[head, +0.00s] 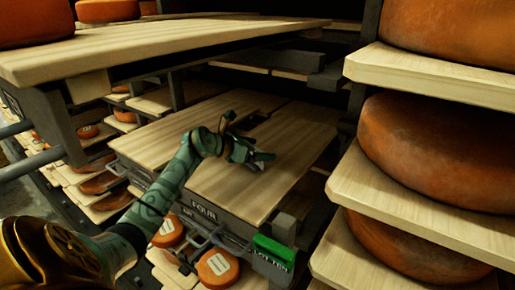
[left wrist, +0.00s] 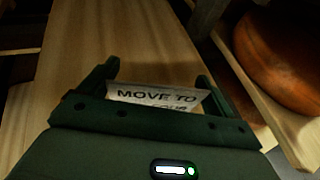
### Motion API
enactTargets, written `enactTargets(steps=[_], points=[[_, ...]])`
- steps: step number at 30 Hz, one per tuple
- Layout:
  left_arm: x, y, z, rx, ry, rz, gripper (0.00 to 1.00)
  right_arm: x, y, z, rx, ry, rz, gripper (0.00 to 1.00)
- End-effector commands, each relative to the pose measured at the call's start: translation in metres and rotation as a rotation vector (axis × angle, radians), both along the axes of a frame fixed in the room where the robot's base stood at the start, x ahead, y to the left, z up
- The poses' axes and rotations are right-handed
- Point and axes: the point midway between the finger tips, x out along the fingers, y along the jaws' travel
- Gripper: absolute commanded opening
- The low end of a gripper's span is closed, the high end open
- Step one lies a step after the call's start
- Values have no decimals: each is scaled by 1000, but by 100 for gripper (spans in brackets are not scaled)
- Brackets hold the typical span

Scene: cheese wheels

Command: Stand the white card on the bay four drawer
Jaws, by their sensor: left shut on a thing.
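The white card (left wrist: 155,96) is between the fingers of my left gripper (left wrist: 158,88), with "MOVE TO" and a partly hidden second line printed on it. In the head view my left gripper (head: 262,160) is over the pale wooden top of the bay four drawer (head: 235,190), which has "FOUR" on its dark front. The card shows only as a small light patch there. I cannot tell whether its lower edge touches the wood. My right gripper is not in view.
A shelf board with cheese wheels (head: 108,10) overhangs at upper left. Shelves with large orange wheels (head: 430,145) stand close on the right. A green block (head: 273,249) sits by the drawer's front right corner. The drawer's wooden top is otherwise clear.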

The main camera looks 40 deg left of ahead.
Motion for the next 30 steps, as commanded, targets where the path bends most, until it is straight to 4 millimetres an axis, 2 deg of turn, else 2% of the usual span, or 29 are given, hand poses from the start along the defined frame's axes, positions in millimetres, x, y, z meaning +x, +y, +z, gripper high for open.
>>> enactTargets(steps=[20,21,22,30], points=[[0,0,-4,1,0,1,59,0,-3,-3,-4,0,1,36],[0,0,-4,1,0,1,95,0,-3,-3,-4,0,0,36],[0,0,-4,1,0,1,100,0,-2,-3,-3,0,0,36],[-2,1,-3,2,1,1,100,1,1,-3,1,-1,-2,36]])
